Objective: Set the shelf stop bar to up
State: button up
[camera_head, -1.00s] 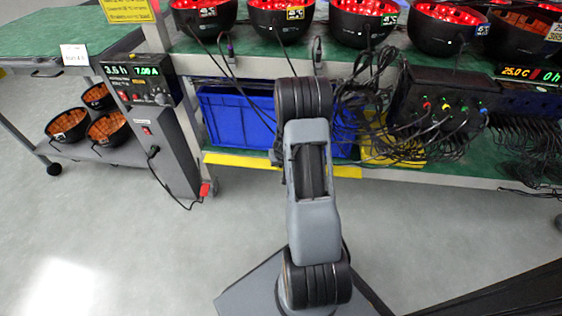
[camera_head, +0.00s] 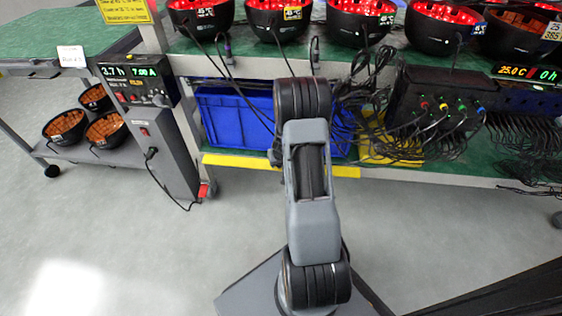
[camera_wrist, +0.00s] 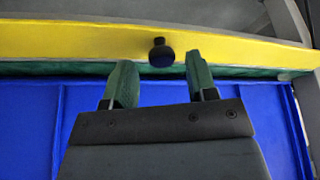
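The shelf stop bar is a long yellow bar (camera_head: 235,161) along the front edge of the lower shelf in the head view. The yellow bar (camera_wrist: 75,42) also crosses the top of the wrist view, with a round black knob (camera_wrist: 161,54) on its face. My gripper (camera_wrist: 161,75) is open and empty, its two green-padded fingers apart. The knob appears centred between the fingertips, a little beyond them; I cannot tell the exact distance. In the head view my own arm covers part of the bar and hides my gripper.
A blue bin (camera_head: 225,120) stands on the lower shelf behind the bar. Loose black cables (camera_head: 375,115) hang at the right, near a black connector box (camera_head: 440,98). A grey control post (camera_head: 165,150) stands at the left. The floor in front is clear.

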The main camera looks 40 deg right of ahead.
jog(key=p+v, duration=0.6)
jog(key=v, duration=0.8)
jog(key=shift+f, duration=0.1)
